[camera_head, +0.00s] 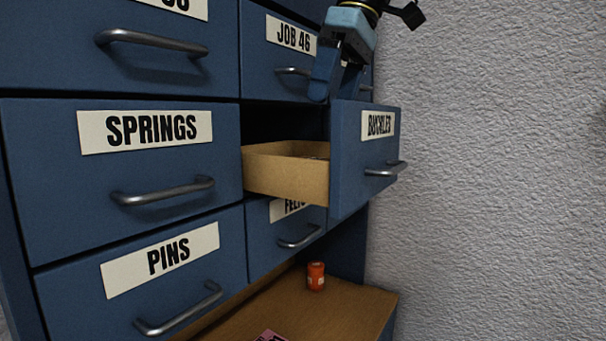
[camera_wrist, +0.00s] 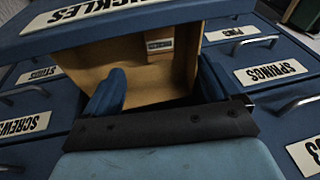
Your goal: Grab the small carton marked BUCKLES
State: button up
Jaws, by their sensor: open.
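The drawer labelled BUCKLES (camera_head: 365,165) is pulled open, and its wooden side (camera_head: 287,178) shows. In the wrist view I look down into its tan interior. A small tan carton (camera_wrist: 160,56) with a pale label lies inside, near the drawer's upper edge in that view; its print is too small to read. My gripper (camera_head: 337,88) is open above the drawer, and nothing is between its fingers. In the wrist view its blue fingers (camera_wrist: 160,88) stand apart over the opening, below the carton in the picture. In the head view the drawer wall hides the carton.
Shut drawers surround it: SPRINGS (camera_head: 60,180), PINS (camera_head: 90,290), JOB 46 (camera_head: 260,60) and FELTS (camera_head: 265,240). A small orange container (camera_head: 316,276) stands on the wooden ledge (camera_head: 345,310) below. A rough grey wall (camera_head: 500,180) is at the right, with free room before it.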

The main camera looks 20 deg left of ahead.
jog(key=x, duration=1.1)
jog(key=shift+w+f, duration=0.15)
jog(key=shift+f, duration=0.1)
jog(key=c, duration=1.2)
jog(key=shift+r, duration=0.1)
